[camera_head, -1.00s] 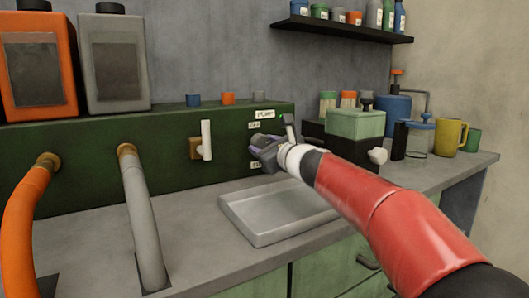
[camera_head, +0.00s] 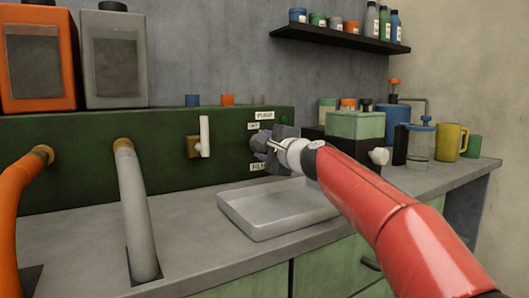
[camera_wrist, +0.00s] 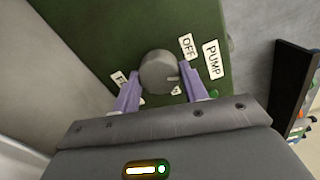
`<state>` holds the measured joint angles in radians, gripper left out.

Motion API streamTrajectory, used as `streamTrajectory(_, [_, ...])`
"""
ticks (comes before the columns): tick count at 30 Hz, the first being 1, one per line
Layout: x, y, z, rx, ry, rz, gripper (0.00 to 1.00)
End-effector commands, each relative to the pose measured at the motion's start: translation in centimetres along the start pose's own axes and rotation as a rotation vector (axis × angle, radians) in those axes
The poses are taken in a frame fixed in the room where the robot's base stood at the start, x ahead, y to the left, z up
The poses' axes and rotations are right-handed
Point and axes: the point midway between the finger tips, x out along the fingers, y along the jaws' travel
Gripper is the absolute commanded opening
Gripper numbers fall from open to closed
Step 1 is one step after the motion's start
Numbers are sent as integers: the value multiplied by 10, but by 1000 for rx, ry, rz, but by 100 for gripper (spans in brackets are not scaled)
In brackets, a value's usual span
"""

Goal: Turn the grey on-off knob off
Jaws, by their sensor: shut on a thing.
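The grey knob (camera_wrist: 157,72) is round and sits on the green panel (camera_wrist: 105,30). My gripper (camera_wrist: 160,84) is shut on it, with one purple finger on each side in the wrist view. A small light mark shows at the knob's right edge there. The OFF label (camera_wrist: 187,46) is above and right of the knob, and the PUMP label (camera_wrist: 212,58) lies further right. A label left of the knob is partly covered by a finger. In the head view my gripper (camera_head: 266,146) hides the knob against the panel, below the OFF label (camera_head: 253,126).
A metal tray (camera_head: 275,225) lies on the counter below my gripper. A white lever (camera_head: 204,136) stands out from the panel to the left. A green box (camera_head: 355,125), jars and a yellow mug (camera_head: 450,142) stand to the right. A shelf (camera_head: 340,40) hangs above.

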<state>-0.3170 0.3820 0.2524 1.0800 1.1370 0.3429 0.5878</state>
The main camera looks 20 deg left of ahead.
Motion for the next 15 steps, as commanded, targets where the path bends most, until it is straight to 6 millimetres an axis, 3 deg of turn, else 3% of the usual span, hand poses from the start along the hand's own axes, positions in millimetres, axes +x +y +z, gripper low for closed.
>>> streamTrajectory(15, [0, 1, 0, -322, -2, 2, 20])
